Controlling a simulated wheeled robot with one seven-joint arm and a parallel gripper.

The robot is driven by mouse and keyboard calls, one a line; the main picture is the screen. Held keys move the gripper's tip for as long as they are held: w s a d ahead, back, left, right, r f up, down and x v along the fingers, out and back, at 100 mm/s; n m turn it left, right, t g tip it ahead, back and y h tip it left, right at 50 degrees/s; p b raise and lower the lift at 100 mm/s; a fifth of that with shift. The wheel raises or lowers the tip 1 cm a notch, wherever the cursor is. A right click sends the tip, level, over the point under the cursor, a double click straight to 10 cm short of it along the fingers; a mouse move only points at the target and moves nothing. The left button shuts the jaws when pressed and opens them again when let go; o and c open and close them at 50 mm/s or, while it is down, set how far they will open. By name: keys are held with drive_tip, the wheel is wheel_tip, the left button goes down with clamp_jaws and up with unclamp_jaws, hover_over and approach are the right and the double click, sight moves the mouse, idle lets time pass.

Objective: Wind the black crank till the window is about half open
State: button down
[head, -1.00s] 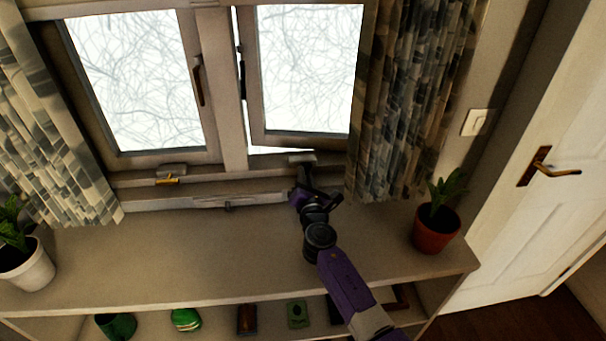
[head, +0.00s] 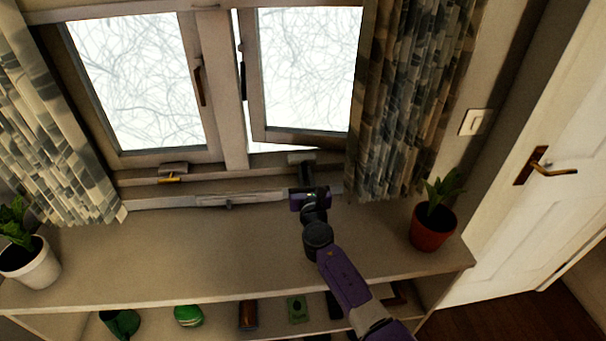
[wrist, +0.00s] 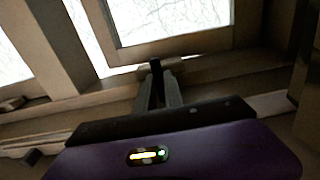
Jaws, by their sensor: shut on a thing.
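The right window sash (head: 305,75) stands ajar, with a bright gap along its left side and bottom edge. The left sash (head: 140,85) looks closed. The crank's mount (head: 301,157) is on the sill below the right sash. My gripper (head: 307,178) reaches up to it from the shelf side. In the wrist view my gripper (wrist: 163,85) has its fingers shut on the black crank (wrist: 156,67), whose dark knob shows between the fingertips. The rest of the crank is hidden behind the fingers and gripper body.
A second mount with a brass-coloured crank (head: 172,172) sits under the left sash. A patterned curtain (head: 405,110) hangs close to the right of my gripper. A terracotta pot plant (head: 432,225) stands on the shelf top (head: 180,255) to the right, and a white pot (head: 30,262) at far left.

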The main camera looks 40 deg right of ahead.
drive_tip(key=shift+a+f, duration=0.1)
drive_tip(key=c, duration=1.4)
unclamp_jaws()
drive_tip(key=shift+c, duration=0.2)
drive_tip(key=shift+p+v, duration=0.45)
drive_tip(key=shift+v, duration=3.4)
